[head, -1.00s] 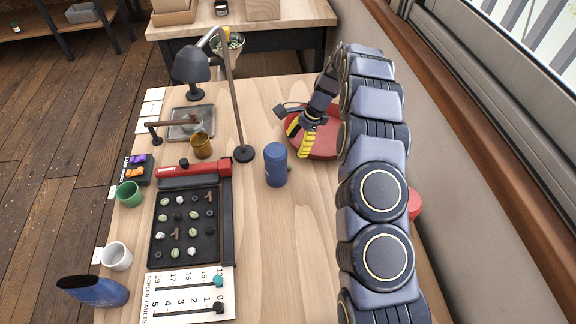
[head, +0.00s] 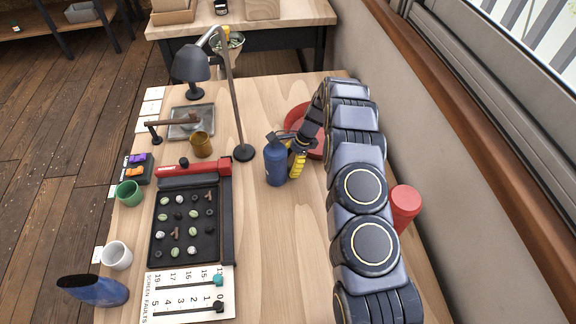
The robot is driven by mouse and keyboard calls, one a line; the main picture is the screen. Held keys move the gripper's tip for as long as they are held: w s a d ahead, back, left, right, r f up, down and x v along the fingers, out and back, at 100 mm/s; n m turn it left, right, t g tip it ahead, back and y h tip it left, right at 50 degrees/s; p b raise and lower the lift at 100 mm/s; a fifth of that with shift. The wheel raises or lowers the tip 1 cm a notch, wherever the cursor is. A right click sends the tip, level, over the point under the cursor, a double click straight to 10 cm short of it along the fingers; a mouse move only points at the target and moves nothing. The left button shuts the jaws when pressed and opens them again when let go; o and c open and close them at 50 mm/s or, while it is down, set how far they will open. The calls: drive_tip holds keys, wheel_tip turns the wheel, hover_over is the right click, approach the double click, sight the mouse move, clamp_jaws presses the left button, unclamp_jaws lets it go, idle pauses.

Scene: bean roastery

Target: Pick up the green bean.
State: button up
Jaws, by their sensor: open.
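Several pale green beans lie in a black sorting tray at the left of the table, among dark beans, whitish beans and brown stick-like bits. One green bean (head: 192,232) lies near the middle of the tray (head: 205,249). Which bean is meant, I cannot tell. My gripper (head: 297,168), with yellow fingers, is open and points down just right of a blue canister (head: 276,163). It is well right of the tray and holds no bean. The canister partly hides the gripper, and whether they touch is unclear.
A lamp (head: 192,64) and its thin post (head: 240,120) stand behind the tray. A red round dish (head: 303,118) lies behind my gripper. The table centre in front of the canister is clear.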

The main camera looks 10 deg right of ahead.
drive_tip(key=c, duration=0.8)
drive_tip(key=shift+c, duration=0.3)
